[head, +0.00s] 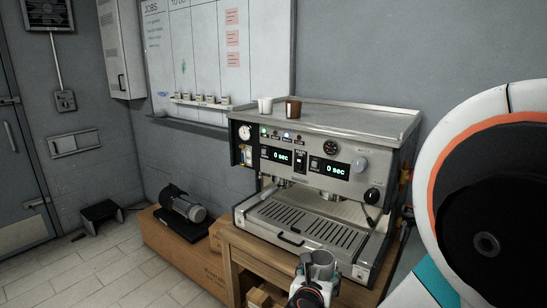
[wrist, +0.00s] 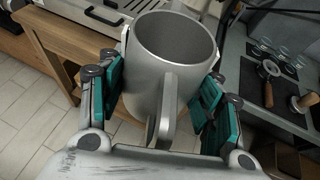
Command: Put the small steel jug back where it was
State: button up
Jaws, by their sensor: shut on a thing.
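The small steel jug (wrist: 150,88) is upright between the teal pads of my gripper (wrist: 163,92) in the wrist view. Its handle faces the camera and its open top shows an empty-looking inside. In the head view the jug (head: 320,266) is low in the middle, in front of the espresso machine (head: 308,190). My gripper (head: 313,288) is shut on it there, and the jug appears held in front of the machine's drip tray (head: 300,228). What lies directly under the jug is hidden.
The machine stands on a wooden table (head: 232,262). A white cup (head: 265,105) and a brown cup (head: 293,109) are on its top, which is otherwise clear. A dark counter (wrist: 262,98) with glasses and coffee tools is at the right in the wrist view. Tiled floor is open at left.

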jog(key=w+d+r, duration=0.4)
jog(key=d, duration=0.4)
jog(key=shift+w+r+n+y, duration=0.25)
jog(key=shift+r+n+y, duration=0.05)
jog(key=shift+r, duration=0.1)
jog(key=shift+d+t, duration=0.2)
jog(key=shift+t, duration=0.1)
